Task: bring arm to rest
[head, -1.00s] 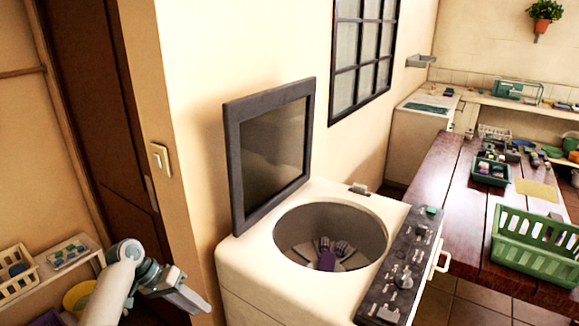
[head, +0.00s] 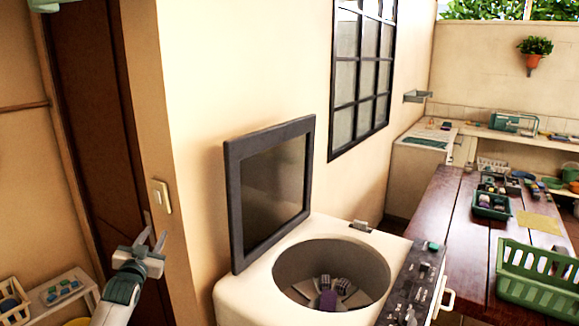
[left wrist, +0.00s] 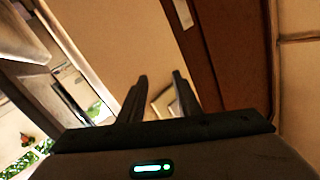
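My left gripper (head: 151,240) is raised at the left of the head view, in front of the wall corner and close below the light switch. Its two fingers point up and stand apart with nothing between them. In the left wrist view the fingers (left wrist: 155,100) are also apart and empty, with the wall and switch behind them. My right gripper is not in view.
A top-loading washer (head: 255,283) with its lid (head: 232,205) up stands in the middle, several items inside its drum. A wooden table (head: 450,215) with a green basket (head: 540,292) is at right. A low shelf (head: 88,297) with small containers is at lower left.

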